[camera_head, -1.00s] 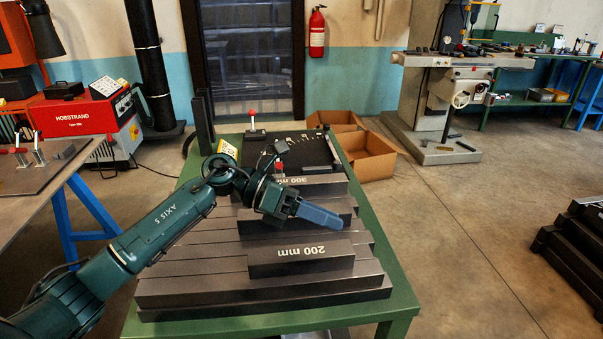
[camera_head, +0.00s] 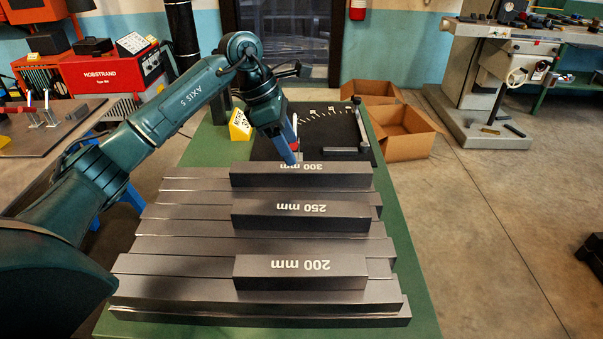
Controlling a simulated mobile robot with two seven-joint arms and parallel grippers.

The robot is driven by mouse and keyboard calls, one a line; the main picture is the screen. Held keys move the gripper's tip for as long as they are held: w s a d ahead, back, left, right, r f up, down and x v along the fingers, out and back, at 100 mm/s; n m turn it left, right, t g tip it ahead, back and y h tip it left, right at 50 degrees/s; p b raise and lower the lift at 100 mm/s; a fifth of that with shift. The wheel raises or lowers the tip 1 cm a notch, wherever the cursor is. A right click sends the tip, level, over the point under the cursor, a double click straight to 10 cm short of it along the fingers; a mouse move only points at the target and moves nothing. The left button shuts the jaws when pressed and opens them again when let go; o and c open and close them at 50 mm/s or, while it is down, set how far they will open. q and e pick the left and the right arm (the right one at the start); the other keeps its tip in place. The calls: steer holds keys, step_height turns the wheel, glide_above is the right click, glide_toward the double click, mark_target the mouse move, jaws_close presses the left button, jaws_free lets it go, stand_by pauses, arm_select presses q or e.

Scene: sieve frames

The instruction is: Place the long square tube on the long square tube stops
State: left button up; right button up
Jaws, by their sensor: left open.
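Three dark square tubes lie across a stepped stack of longer dark bars. They are marked 200 mm (camera_head: 301,272), 250 mm (camera_head: 301,216) and 300 mm (camera_head: 302,176); the 300 mm one is the longest and farthest back. My left gripper (camera_head: 292,157) points down with its blue fingers at the back top edge of the 300 mm tube. It is open, its fingers overlap in this view, and I cannot tell whether they touch the tube. Behind stands a black plate (camera_head: 327,126) with white scale marks and a raised bar (camera_head: 345,150); I cannot clearly make out the stops. My right gripper is out of view.
The stack lies on a green table (camera_head: 413,270). A yellow sign (camera_head: 240,126) stands at its back left, beside the black plate. Open cardboard boxes (camera_head: 405,143) sit on the floor behind right. Open floor lies right of the table.

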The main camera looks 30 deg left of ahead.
mark_target(302, 167)
arm_select(q)
steer(key=x, duration=0.5)
steer(key=shift+w+f, duration=0.1)
steer(key=shift+f, duration=0.25)
jaws_close()
steer(key=shift+r, duration=0.15)
